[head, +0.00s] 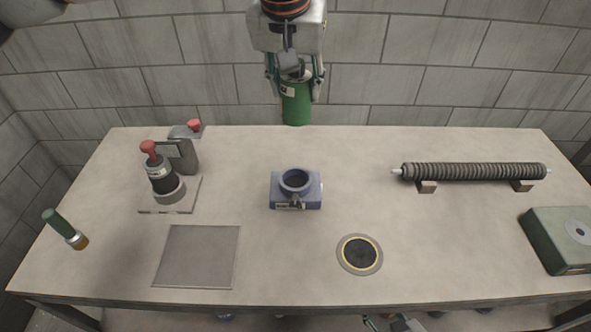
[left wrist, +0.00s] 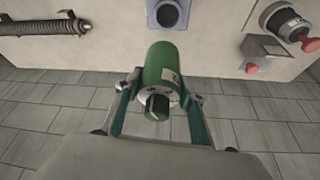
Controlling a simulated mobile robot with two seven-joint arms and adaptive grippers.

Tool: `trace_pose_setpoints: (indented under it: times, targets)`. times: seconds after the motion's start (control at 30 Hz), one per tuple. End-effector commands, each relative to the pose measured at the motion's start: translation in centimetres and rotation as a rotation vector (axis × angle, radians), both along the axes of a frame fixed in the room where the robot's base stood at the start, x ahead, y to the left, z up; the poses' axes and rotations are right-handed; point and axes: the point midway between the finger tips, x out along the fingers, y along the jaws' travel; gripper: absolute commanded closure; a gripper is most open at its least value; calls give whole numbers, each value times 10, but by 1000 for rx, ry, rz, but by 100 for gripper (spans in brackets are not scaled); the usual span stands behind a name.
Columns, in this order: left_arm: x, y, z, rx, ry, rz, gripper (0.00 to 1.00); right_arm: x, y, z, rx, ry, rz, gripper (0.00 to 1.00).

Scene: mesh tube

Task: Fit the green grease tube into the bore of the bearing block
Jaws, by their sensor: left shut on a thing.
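The green grease tube (head: 296,108) is a green cylinder with a pale label, held in my left gripper (head: 296,92) beyond the table's far edge. In the left wrist view the tube (left wrist: 162,62) sits between the two fingers (left wrist: 160,100), its grey end cap with a dark stub facing the camera. The blue bearing block (head: 311,196) stands mid-table with its round bore facing up and empty. It also shows in the left wrist view (left wrist: 181,12), past the tube and apart from it. What looks like my right gripper (head: 385,323) is cut off at the bottom edge.
A lever press with red knobs (head: 168,190), a grey mat (head: 197,256) and a green-handled tool (head: 62,226) are at left. A ringed dark disc (head: 359,253) lies front right of the block. A ribbed roller (head: 475,172) and green box (head: 563,240) are at right.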

Motion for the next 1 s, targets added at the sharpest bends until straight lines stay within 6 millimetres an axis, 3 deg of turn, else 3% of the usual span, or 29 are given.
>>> trace_pose_setpoints:
  times: [0.2,0.53,1.0]
  targets:
    - [-1,0,-53,0,8,-1,86,-8,0,-11,-5,18,2,63]
    - [-1,1,-130,-1,6,0,86,-4,0,-11,-9,9,4,63]
    - [-1,1,-177,0,4,1,86,-1,-2,-11,-12,4,3,63]
